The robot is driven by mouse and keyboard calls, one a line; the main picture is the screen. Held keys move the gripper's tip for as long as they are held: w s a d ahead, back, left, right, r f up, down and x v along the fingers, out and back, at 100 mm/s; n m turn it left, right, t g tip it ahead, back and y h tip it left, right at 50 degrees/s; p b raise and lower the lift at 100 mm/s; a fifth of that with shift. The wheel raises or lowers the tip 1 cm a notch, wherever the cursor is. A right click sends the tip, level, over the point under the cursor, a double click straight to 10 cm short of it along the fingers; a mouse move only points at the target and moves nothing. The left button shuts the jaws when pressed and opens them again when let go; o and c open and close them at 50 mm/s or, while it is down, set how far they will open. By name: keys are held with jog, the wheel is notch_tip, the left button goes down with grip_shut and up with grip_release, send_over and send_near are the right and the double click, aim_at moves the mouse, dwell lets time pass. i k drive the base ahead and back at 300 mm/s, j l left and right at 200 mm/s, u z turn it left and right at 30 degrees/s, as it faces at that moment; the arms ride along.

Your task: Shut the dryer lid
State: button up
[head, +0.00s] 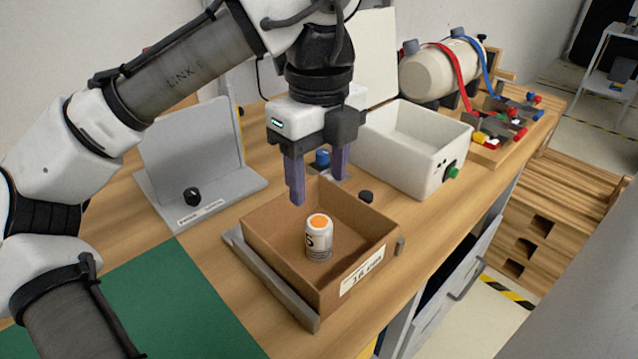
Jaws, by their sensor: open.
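A white open-topped box (421,163) with a green button on its front, which looks like the dryer, stands on the wooden bench right of centre. A flat white panel (371,55), apparently its lid, stands upright behind it, so the box is open. My gripper (318,187) points down with its two purple fingers apart and nothing between them. It is left of the white box, over the back part of a brown tray. My gripper and wrist hide the box's left end and part of the panel's left side.
The brown tray (365,277) holds an upright white bottle with an orange top (318,237). A grey device with a raised plate (190,150) stands left. A cream tank (440,75) with red and blue hoses stands back right. A green mat (150,305) lies front left.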

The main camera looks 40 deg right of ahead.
aim_at(372, 33)
jog(key=z, duration=1.4)
